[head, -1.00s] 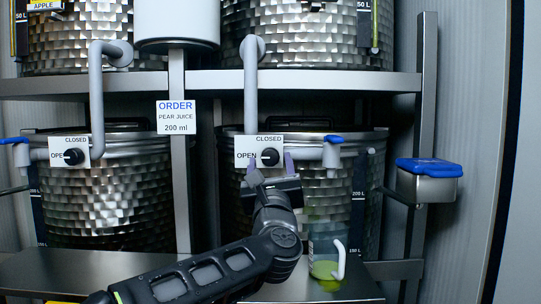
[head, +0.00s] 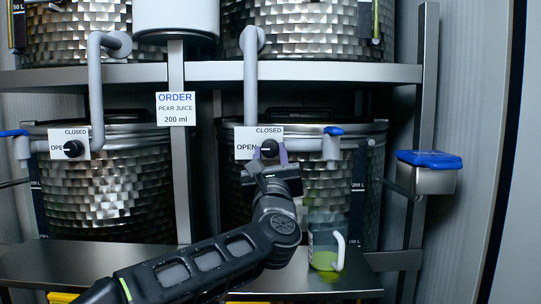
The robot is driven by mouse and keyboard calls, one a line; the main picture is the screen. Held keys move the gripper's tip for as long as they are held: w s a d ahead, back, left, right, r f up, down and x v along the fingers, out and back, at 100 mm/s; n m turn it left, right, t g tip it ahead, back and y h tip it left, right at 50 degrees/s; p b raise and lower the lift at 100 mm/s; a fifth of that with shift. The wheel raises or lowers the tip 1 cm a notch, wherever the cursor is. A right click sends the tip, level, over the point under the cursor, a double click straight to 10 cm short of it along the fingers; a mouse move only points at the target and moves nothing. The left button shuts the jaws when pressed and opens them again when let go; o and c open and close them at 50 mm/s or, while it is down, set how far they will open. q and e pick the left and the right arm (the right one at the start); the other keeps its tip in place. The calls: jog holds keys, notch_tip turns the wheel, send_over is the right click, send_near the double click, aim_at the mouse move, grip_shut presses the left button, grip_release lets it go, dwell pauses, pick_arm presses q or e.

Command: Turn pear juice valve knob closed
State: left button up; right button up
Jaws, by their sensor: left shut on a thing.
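The black valve knob (head: 270,148) sits on a white plate (head: 246,137) marked OPEN at the left and CLOSED at the top, in front of the right lower steel tank. My left gripper (head: 270,156) comes up from below, its purple fingertips on either side of the knob, shut on it. The fingers partly hide the knob, so I cannot tell exactly which way it points. A clear jug (head: 326,245) with a white handle stands below the tap, with yellow-green juice in its bottom. My right gripper is not in view.
An order sign (head: 176,109) reads pear juice, 200 ml. A second black knob (head: 73,149) is on the left tank. A metal box with a blue lid (head: 428,172) is on the right. The steel shelf (head: 90,265) is mostly clear at the left.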

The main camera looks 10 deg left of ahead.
pick_arm(q)
grip_shut()
